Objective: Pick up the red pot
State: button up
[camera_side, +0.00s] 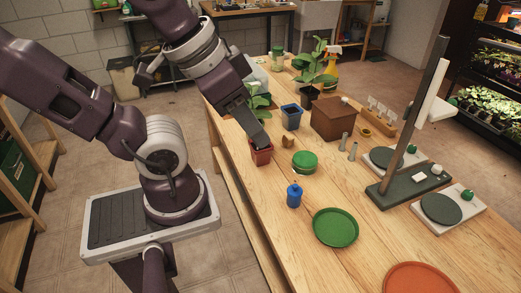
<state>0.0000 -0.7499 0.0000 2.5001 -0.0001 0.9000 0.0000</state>
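The red pot (261,157) stands near the left edge of the wooden table. A leafy green plant (260,103) shows behind my gripper; I cannot tell whether it grows in this pot. My gripper (262,141) points down at the pot, and its tip is at or just above the pot's rim. The gripper covers part of the pot's top and the fingers are seen side-on, so the gap between them is hidden. I cannot tell whether they touch the pot.
A blue pot (291,122) stands behind the red pot to the right. A brown box (334,120) and a lamp post (414,120) stand to the right.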

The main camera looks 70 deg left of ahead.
jog(key=o, duration=1.1)
jog(key=w+a+f+n+g, duration=0.25)
jog(key=w+a+n, duration=0.35)
jog(key=w, duration=0.3)
jog(key=n+g, duration=0.2)
jog(key=n, duration=0.6)
send_near(261, 152)
jog(key=w+d+r, duration=0.4)
jog(key=a+f+n, duration=0.1)
jog(key=a+f, duration=0.1)
jog(key=f, duration=0.1)
jog(key=s+a+f+n, duration=0.1)
jog(key=a+f, duration=0.1)
jog(key=f, duration=0.1)
jog(key=s+a+f+n+g, duration=0.1)
jog(key=a+f+n, duration=0.1)
jog(key=f, duration=0.1)
jog(key=shift+a+f, duration=0.15)
jog(key=shift+f, duration=0.1)
jog(key=f, duration=0.5)
jog(key=a+f, duration=0.1)
jog(key=f, duration=0.1)
jog(key=shift+w+f, duration=0.1)
jog(key=shift+f, duration=0.1)
